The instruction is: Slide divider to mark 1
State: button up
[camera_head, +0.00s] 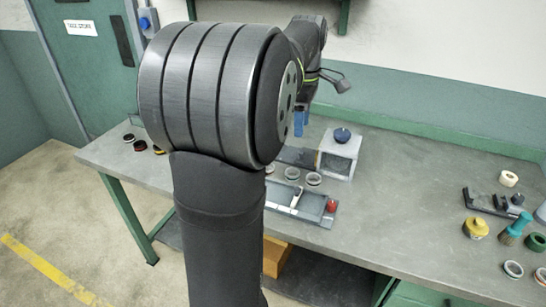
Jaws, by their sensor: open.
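A grey tray (312,214) lies on the bench right of my arm. A pale upright piece (296,197) stands in it and may be the divider; I cannot tell for sure. A red knob-like piece (331,205) is at the tray's right end. No mark number is readable. My gripper (302,121) shows partly behind my large arm joint, with blue finger-like parts pointing down. It is open, above the bench, behind and apart from the tray. My arm hides the tray's left side.
A light grey box (338,158) with a blue knob (342,135) stands behind the tray. Several rings (292,173) lie between them. More rings, a yellow pot (475,228) and a brush (515,228) are at the right. The bench (400,215) is clear between.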

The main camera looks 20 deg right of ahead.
notch_tip(320, 180, down, 3)
jog(key=n, duration=0.8)
send_near(297, 189)
notch_tip(297, 189, down, 8)
grip_shut()
